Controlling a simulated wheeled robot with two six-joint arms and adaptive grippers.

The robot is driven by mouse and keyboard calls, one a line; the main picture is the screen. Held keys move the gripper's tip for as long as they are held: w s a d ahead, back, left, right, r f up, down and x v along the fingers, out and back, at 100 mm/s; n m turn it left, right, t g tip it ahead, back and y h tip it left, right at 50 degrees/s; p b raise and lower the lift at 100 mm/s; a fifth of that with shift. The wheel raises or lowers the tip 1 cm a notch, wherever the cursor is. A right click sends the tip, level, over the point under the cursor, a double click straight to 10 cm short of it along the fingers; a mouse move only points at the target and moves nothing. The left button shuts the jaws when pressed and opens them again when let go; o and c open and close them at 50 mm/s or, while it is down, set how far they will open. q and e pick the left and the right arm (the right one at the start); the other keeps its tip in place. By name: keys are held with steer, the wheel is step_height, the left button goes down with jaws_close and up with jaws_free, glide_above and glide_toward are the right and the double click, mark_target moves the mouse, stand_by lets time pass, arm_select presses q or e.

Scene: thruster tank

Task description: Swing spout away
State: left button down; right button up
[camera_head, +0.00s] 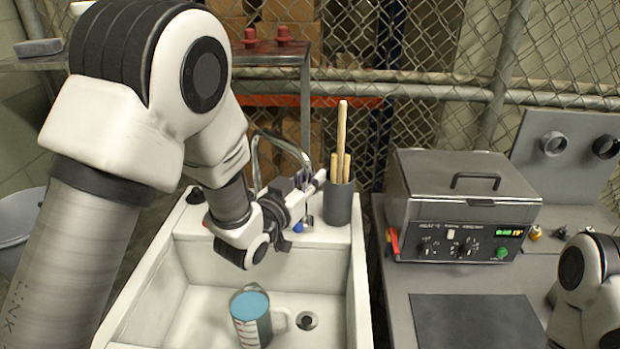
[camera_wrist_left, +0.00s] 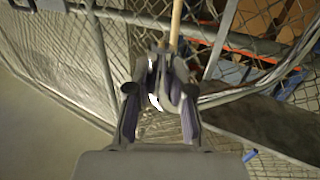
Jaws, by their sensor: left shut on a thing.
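The chrome spout (camera_head: 283,143) arches over the back ledge of the white sink (camera_head: 333,238). My left gripper (camera_head: 308,184) is at the spout's downward right end, above the ledge, and is shut on the spout. The left wrist view shows its dark fingers (camera_wrist_left: 160,72) close together around a small pale piece; the hold is partly hidden by the fingers. A measuring jug (camera_head: 250,318) with blue contents stands upright in the basin, handle to the right. My right arm shows at the right edge, its gripper out of view.
A grey holder (camera_head: 340,203) with wooden handles stands on the ledge just right of my left gripper. A lidded metal heater tank (camera_head: 465,205) sits on the bench to the right. The drain (camera_head: 307,320) is right of the jug. A wire fence (camera_head: 440,50) closes the back.

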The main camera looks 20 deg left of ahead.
arm_select(q)
steer(key=c, duration=1)
jaws_free()
steer(key=shift+d, duration=0.1)
steer(key=shift+s, duration=0.1)
steer(key=v, duration=0.7)
steer(key=shift+s, duration=0.15)
steer(key=shift+r, duration=0.1)
